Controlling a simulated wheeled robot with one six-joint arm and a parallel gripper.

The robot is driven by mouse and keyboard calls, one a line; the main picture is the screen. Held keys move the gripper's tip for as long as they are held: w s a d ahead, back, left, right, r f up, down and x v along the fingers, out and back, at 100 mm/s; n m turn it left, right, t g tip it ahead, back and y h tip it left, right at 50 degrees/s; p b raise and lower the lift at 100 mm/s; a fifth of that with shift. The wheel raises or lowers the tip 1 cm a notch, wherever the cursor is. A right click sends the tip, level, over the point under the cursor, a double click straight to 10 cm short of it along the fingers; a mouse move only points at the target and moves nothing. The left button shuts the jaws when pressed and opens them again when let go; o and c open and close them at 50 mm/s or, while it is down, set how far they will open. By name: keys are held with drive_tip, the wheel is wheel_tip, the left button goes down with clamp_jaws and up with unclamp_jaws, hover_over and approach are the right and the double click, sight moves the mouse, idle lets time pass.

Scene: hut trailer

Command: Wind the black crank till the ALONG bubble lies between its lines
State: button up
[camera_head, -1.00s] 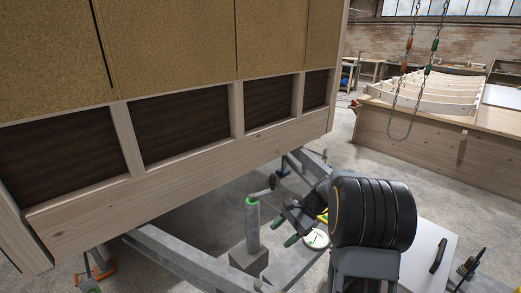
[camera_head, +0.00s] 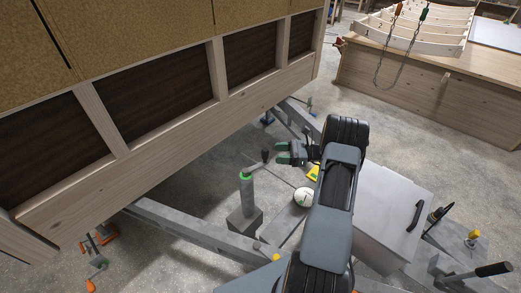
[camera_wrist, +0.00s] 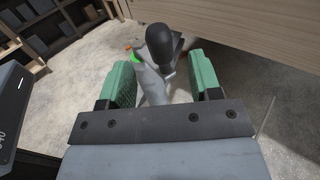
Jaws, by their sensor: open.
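The black crank knob (camera_head: 265,155) stands at the end of a grey crank arm (camera_head: 256,168) on top of a jack post with a green collar (camera_head: 246,176). My gripper (camera_head: 283,153) is open just to the right of the knob. In the wrist view, the black knob (camera_wrist: 160,45) lies between and slightly beyond the green fingertips of my gripper (camera_wrist: 162,75), with a gap on both sides. A round white dial (camera_head: 303,197) lies on the trailer frame, partly beside my arm; its bubble and lines are too small to read.
The hut wall with its wooden rail (camera_head: 180,135) overhangs the left side. The grey trailer beam (camera_head: 195,231) runs below the jack. A grey box (camera_head: 385,215) with a black handle stands right of my arm. A wooden bench (camera_head: 420,95) is behind.

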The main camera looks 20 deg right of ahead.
drive_tip(key=p+x, duration=0.2)
drive_tip(key=x, duration=0.5)
drive_tip(key=shift+w+a, duration=0.1)
drive_tip(key=shift+a, duration=0.3)
clamp_jaws()
